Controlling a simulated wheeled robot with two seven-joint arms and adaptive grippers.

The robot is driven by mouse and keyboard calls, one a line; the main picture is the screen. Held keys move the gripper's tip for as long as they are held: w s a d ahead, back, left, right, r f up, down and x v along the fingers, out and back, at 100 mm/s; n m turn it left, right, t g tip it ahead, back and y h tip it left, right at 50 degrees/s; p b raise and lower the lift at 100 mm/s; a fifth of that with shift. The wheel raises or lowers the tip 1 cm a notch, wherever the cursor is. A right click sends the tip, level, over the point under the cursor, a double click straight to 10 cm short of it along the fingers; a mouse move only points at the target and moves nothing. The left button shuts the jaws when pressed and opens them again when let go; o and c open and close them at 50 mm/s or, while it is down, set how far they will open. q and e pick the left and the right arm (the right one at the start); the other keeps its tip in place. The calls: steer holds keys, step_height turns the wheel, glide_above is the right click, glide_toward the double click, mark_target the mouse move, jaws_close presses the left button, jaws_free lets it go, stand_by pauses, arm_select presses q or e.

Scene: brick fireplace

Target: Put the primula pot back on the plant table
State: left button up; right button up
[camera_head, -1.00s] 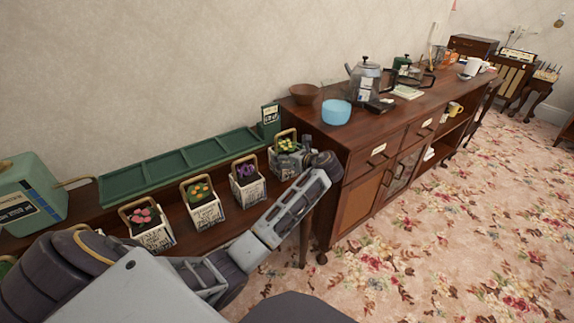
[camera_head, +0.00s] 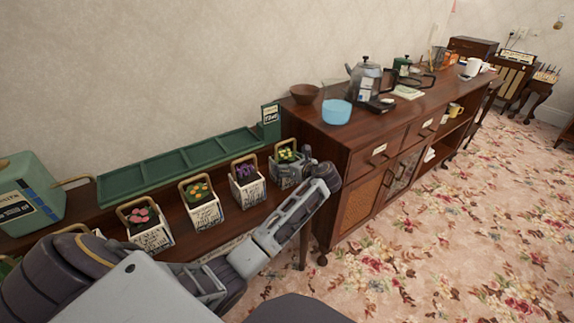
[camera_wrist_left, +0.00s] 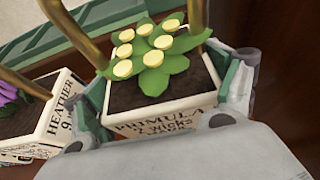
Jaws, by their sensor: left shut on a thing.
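The primula pot (camera_head: 287,174) is a white lettered planter with a brass handle and pale yellow flowers. It is at the right end of a row of pots over the dark wooden plant table (camera_head: 187,242). My left gripper (camera_head: 298,169) is shut on it. In the left wrist view the pot (camera_wrist_left: 163,120) is upright between the two fingers, its PRIMULA label facing the camera. I cannot tell whether its base touches the tabletop. My right gripper is not in view.
The purple heather pot (camera_head: 248,190) stands just left of the primula, with orange (camera_head: 205,212) and pink (camera_head: 152,236) pots farther left. A green divided tray (camera_head: 180,162) runs behind them. A wooden sideboard (camera_head: 350,165) with a blue bowl (camera_head: 336,112) is close on the right.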

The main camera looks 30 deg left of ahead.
arm_select(q)
steer(key=o, duration=1.3)
steer(key=shift+o, duration=0.2)
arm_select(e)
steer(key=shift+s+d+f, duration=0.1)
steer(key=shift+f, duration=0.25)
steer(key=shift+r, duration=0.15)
arm_select(q)
steer(key=shift+s+d+r, duration=0.1)
steer(key=shift+d+r, duration=0.05)
steer(key=shift+d, duration=0.15)
steer(key=shift+s+d+r, duration=0.1)
steer(key=shift+d+r, duration=0.1)
steer(key=shift+d, duration=0.15)
steer(key=shift+p+v, duration=0.45)
steer(key=shift+v, duration=0.55)
steer(key=p+v, duration=0.1)
steer(key=v, duration=0.7)
steer(key=shift+d+r, duration=0.15)
steer(key=shift+d, duration=0.05)
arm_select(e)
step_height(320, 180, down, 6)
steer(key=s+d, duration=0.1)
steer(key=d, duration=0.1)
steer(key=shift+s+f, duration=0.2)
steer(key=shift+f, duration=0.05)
